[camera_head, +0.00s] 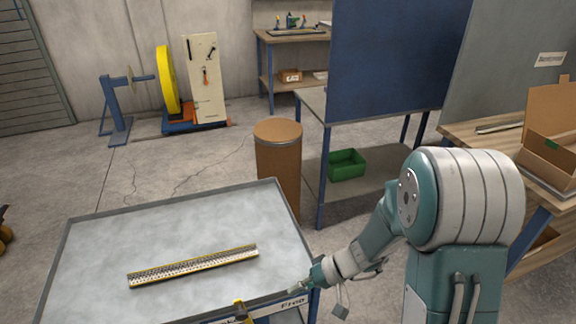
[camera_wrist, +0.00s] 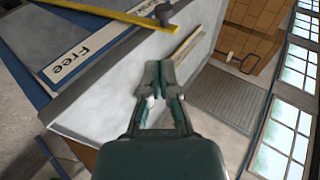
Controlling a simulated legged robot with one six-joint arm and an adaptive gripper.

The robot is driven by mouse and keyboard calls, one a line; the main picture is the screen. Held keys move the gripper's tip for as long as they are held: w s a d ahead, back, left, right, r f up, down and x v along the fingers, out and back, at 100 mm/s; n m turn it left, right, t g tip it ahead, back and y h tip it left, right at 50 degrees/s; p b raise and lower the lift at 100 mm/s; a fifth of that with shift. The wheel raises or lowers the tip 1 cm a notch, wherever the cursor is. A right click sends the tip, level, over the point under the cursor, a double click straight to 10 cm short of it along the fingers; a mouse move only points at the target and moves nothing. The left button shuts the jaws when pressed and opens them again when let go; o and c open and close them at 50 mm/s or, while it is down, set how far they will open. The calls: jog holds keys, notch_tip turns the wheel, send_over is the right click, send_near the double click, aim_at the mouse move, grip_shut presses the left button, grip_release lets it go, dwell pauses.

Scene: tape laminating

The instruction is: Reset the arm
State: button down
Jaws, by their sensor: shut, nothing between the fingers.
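My arm stands at the right in the head view, bent and reaching left to the right front corner of a grey metal-topped table (camera_head: 95,250). My gripper (camera_head: 296,290) is near the table's front right edge; in the wrist view my gripper (camera_wrist: 162,66) shows its two fingers together, with nothing held. A perforated strip with yellow edges (camera_head: 193,266) lies flat on the table, to the left of my gripper and apart from it.
A "Free" label (camera_head: 293,303) and a yellow piece (camera_head: 240,311) are at the table's front edge. A brown drum (camera_head: 278,165) stands behind the table. A blue panel (camera_head: 395,55) and a bench holding a cardboard box (camera_head: 550,150) are at the right. Open floor lies left.

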jog(key=s+d+r+m+t+h, duration=0.1)
jog(key=s+d+r+t+h, duration=0.2)
jog(key=r, duration=0.8)
jog(key=s+d+r+m+t+h, duration=0.1)
jog(key=s+d+r+t+h, duration=0.2)
jog(key=s+d+r+h, duration=0.4)
notch_tip(320, 180, up, 4)
jog(key=s+d, duration=0.1)
jog(key=s, duration=0.1)
jog(key=shift+s+d+t+h, duration=0.3)
jog(key=shift+s, duration=0.05)
